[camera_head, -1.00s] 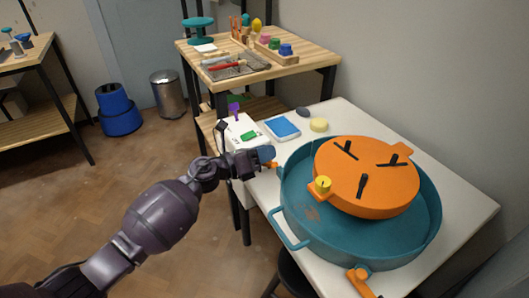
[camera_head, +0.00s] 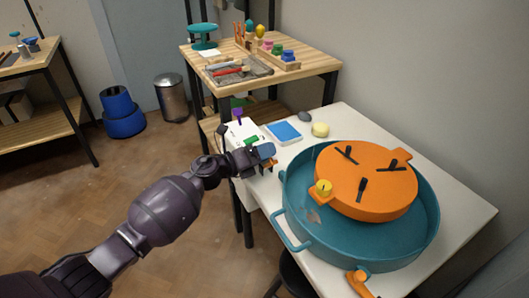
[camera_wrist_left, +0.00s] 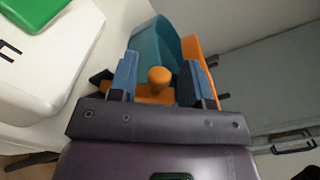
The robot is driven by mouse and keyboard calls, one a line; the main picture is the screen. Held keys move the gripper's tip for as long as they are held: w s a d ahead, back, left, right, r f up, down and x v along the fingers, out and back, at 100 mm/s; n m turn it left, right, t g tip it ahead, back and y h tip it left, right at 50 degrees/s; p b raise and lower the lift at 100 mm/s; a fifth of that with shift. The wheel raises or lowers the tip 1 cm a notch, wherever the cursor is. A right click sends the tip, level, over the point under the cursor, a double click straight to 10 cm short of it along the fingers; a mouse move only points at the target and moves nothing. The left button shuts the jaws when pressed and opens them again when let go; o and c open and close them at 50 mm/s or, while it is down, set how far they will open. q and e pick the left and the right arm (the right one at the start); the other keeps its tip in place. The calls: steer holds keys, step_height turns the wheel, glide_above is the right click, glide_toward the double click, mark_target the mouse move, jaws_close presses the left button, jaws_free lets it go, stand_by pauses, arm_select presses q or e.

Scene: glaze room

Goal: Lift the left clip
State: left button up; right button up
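The left clip, an orange piece with a round knob (camera_wrist_left: 159,76), is at the left side of the teal basin (camera_head: 432,228). In the wrist view the clip stands between the two blue fingers of my left gripper (camera_wrist_left: 161,82), with gaps visible beside the knob. In the head view the gripper (camera_head: 266,158) hides most of the clip; only a bit of orange (camera_head: 271,164) shows below the fingertips. My left gripper is open around the clip. My right gripper is in neither view.
Another orange clip (camera_head: 358,281) is at the front. A white box (camera_head: 243,134), blue sponge-like block (camera_head: 283,132) and yellow round piece (camera_head: 320,130) lie behind my gripper.

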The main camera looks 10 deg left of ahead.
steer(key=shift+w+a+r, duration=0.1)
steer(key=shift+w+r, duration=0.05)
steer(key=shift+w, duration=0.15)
arm_select(q)
steer(key=shift+s+a, duration=0.25)
steer(key=shift+a, duration=0.15)
steer(key=p+v, duration=0.1)
steer(key=v, duration=0.9)
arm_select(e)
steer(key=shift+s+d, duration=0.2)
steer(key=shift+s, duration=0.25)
arm_select(q)
steer(key=shift+d, duration=0.1)
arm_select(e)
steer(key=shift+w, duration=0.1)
